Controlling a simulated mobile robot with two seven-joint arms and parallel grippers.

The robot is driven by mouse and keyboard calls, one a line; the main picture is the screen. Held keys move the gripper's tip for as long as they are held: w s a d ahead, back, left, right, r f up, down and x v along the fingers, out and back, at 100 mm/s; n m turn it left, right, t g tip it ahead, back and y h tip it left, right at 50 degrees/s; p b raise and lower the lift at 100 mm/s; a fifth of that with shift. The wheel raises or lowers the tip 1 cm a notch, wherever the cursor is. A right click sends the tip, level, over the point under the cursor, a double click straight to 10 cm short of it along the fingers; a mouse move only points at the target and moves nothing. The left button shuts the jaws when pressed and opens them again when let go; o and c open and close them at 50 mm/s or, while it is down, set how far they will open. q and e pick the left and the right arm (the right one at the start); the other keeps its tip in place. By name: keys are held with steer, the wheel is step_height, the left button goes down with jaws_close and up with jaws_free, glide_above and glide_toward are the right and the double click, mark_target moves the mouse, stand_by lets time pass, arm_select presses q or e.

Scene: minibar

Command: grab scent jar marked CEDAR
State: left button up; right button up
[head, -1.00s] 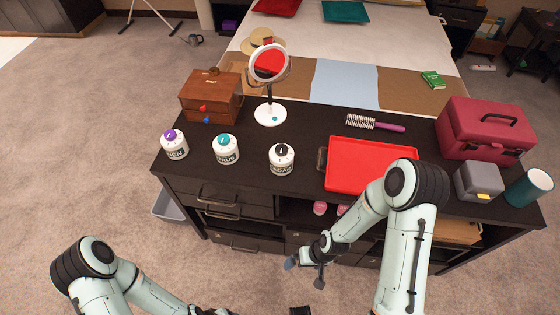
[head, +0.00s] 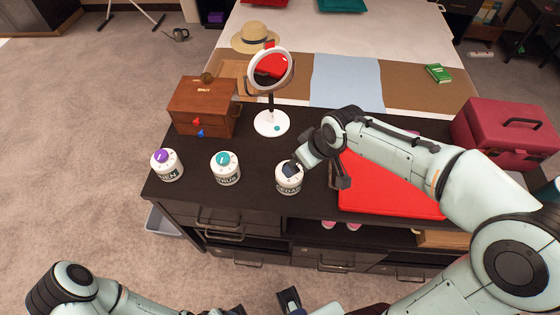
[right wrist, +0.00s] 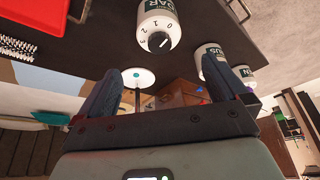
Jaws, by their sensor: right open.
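The CEDAR scent jar (head: 289,187), white with a black dial on top, stands upright near the dark counter's front edge. My right gripper (head: 315,173) is open and empty above and beside it. One finger covers part of the jar's top in the head view. In the right wrist view the jar (right wrist: 160,22) appears upside down, beyond the open fingertips (right wrist: 158,72) and not between them. My left gripper (head: 264,305) is at the bottom edge, partly cut off, its two fingers apart and empty.
Two similar jars stand left of it: a teal-topped one (head: 226,174) and a purple-topped one (head: 166,171). A round mirror (head: 271,122) and a wooden box (head: 203,108) stand behind. A red tray (head: 390,200) lies to the right, partly under my right arm. A red case (head: 505,130) is farther right.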

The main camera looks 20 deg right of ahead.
steer(key=x, duration=0.8)
steer(key=shift+w+f+b, duration=0.15)
steer(key=shift+w+b, duration=0.2)
steer(key=shift+b, duration=0.05)
steer(key=x, duration=0.5)
steer(key=c, duration=0.9)
